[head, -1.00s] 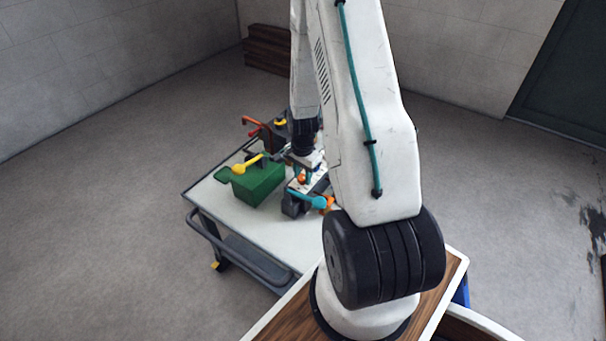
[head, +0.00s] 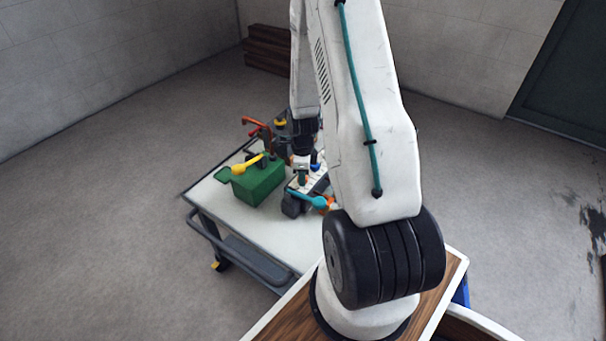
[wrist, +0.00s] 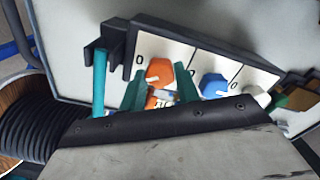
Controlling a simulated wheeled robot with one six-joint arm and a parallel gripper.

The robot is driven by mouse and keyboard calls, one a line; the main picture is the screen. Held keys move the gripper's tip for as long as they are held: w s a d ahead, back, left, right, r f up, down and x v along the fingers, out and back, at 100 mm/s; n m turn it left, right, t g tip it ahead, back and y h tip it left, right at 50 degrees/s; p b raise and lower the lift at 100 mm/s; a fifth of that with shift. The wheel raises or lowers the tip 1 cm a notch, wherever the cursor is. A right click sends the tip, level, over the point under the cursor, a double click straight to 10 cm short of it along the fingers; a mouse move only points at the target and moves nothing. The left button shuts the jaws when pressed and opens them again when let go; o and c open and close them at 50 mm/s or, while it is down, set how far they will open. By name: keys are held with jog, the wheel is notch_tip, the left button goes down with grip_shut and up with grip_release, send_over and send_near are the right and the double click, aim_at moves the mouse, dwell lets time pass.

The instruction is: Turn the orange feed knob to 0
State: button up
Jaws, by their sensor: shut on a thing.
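The orange feed knob (wrist: 159,72) sits at the left end of a white panel (wrist: 190,58) with a black frame, a 0 printed up and left of it. A pale mark shows on its lower left side, but I cannot read its exact setting. My gripper (wrist: 161,84) has its two teal fingers on either side of this knob and is shut on it. In the head view my gripper (head: 302,176) is over the panel on the cart and hides the orange knob.
A blue knob (wrist: 213,85) is close right of my fingers, with a pale knob (wrist: 257,96) beyond. A green box (head: 258,182) with a yellow lever (head: 243,166) is left on the cart (head: 235,222).

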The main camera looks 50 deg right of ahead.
jog(key=m, duration=0.5)
jog(key=shift+w+m, duration=0.1)
jog(key=shift+m, duration=0.2)
dwell(0.4)
jog(key=o, duration=1)
notch_tip(320, 180, up, 8)
jog(key=shift+f, duration=0.1)
